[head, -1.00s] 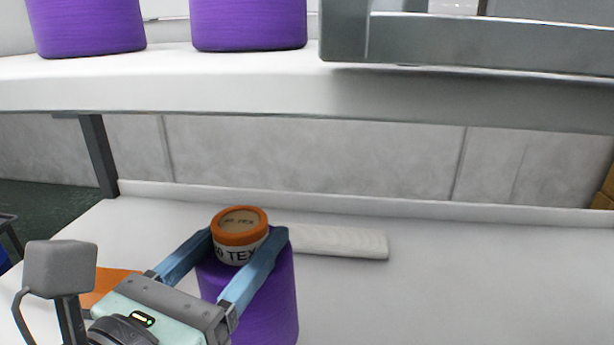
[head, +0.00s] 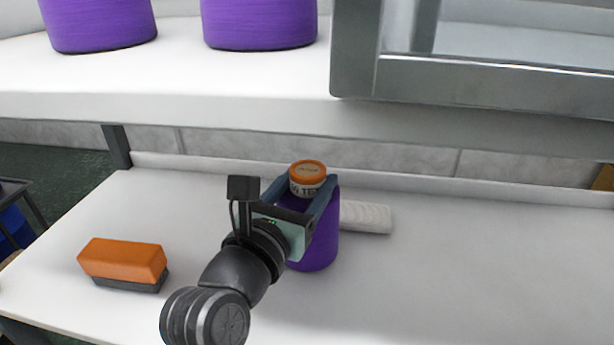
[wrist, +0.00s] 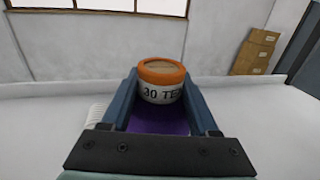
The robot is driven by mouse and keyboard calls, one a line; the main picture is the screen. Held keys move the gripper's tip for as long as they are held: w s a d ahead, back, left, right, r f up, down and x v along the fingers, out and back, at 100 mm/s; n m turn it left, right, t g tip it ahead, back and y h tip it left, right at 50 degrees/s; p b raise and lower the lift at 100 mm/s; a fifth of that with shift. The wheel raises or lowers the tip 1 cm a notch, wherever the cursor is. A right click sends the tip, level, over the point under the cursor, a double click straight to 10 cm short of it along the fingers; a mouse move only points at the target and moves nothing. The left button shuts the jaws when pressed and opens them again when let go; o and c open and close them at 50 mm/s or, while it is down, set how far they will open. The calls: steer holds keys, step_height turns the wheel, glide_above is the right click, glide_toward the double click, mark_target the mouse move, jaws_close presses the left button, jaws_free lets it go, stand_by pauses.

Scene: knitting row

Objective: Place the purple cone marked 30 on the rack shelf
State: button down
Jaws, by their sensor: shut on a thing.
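The purple cone (head: 320,243) has an orange-rimmed top and a white band with dark lettering. In the wrist view the band of the cone (wrist: 162,94) reads "30 TE", partly cut off. My gripper (head: 308,192) is shut on the cone near its top, one finger on each side. The cone is upright over the white lower table; I cannot tell whether its base touches the surface. The white rack shelf (head: 190,92) is above and behind it, with two purple cones (head: 98,22) (head: 260,22) standing on its left part.
A grey metal-framed bin (head: 480,80) takes up the shelf's right part. On the table, an orange block with a dark base (head: 123,262) lies at left, and a whitish ribbed piece (head: 366,218) lies behind the cone. The table's right side is clear. Cardboard boxes (wrist: 254,52) are stacked at back right.

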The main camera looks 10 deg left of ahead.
steer(key=shift+f, duration=0.15)
steer(key=shift+c, duration=0.7)
jaws_free()
steer(key=shift+s, duration=0.1)
steer(key=b+v, duration=0.3)
steer(key=v, duration=0.9)
steer(key=shift+b, duration=0.35)
